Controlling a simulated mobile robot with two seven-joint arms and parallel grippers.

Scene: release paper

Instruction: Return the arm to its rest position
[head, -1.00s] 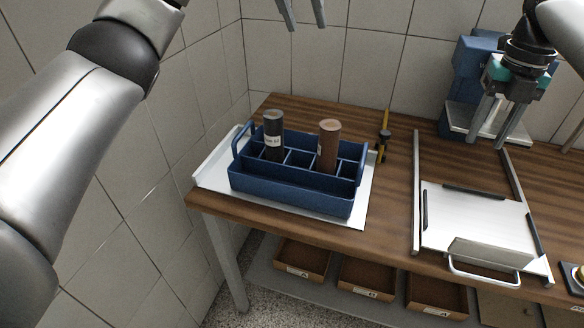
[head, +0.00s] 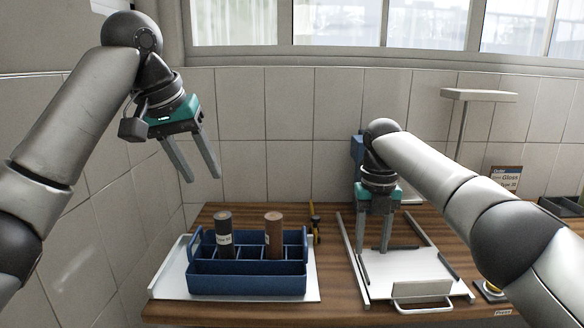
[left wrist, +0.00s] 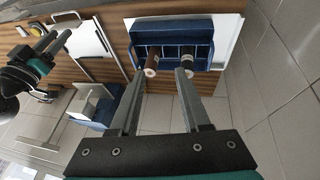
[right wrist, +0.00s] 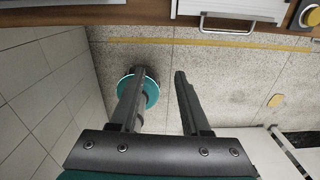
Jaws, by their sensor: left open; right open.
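My left gripper (head: 203,178) is open and empty, raised above and to the left of the blue caddy (head: 250,283). The caddy has several compartments. It holds a dark bottle (head: 224,234) and a brown bottle (head: 273,232), both upright. In the left wrist view, the open left fingers (left wrist: 160,73) point toward the caddy (left wrist: 172,31), apart from it. My right gripper (head: 374,251) is open and empty, its fingers pointing down over the white tray (head: 408,268) in the head view. Its open fingers also show in the right wrist view (right wrist: 132,65), with floor beyond.
The caddy stands on a white mat (head: 170,280) on the wooden table. A blue machine (head: 356,150) stands at the back, partly hidden by my right arm. A teal-rimmed round object (right wrist: 150,92) shows on the floor.

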